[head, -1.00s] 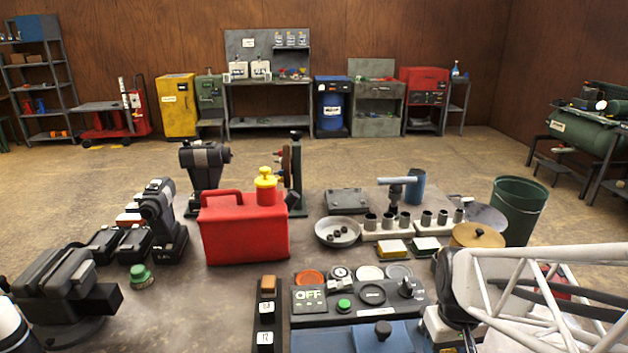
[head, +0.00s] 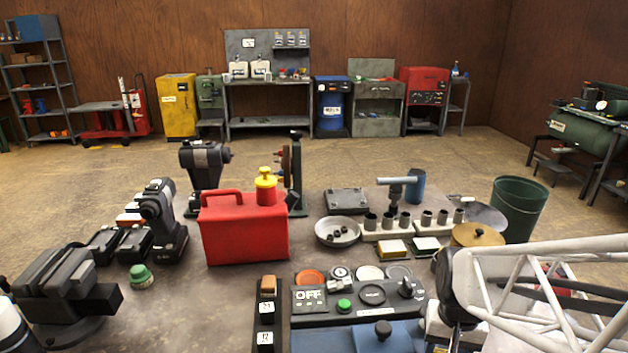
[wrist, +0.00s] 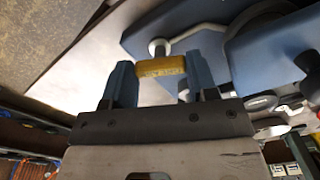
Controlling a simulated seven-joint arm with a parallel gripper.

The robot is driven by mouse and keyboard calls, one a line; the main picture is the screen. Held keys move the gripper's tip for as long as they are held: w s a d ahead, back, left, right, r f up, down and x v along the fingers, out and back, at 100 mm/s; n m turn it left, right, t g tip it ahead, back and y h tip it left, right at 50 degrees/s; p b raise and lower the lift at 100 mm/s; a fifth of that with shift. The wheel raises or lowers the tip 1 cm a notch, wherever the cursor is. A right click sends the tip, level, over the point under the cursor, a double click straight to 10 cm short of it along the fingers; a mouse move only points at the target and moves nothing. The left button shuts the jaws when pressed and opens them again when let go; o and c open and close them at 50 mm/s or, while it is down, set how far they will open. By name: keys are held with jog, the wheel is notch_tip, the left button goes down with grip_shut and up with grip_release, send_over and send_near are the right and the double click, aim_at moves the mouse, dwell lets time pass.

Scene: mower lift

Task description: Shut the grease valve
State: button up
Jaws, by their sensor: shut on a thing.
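The grease valve's yellow handle (wrist: 162,72), with dark lettering on it, shows in the wrist view. A light grey rod or pipe (wrist: 185,37) runs just above it. My gripper (wrist: 158,80) has its two blue-grey fingers on either side of the yellow handle and is shut on it. In the head view my gripper is out of sight behind or below my white lattice arm at the lower right, so the valve cannot be made out clearly there.
A blue body (wrist: 195,25) lies close beside the handle in the wrist view. In the head view, a control panel (head: 325,307) with an OFF display and a dial stands left of my arm. A red can (head: 245,235) stands farther left.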

aim_at(445, 352)
jog(key=m, duration=1.3)
jog(key=shift+m, duration=0.4)
jog(key=o, duration=0.9)
jog(key=shift+o, duration=0.2)
jog(key=shift+r, duration=3.95)
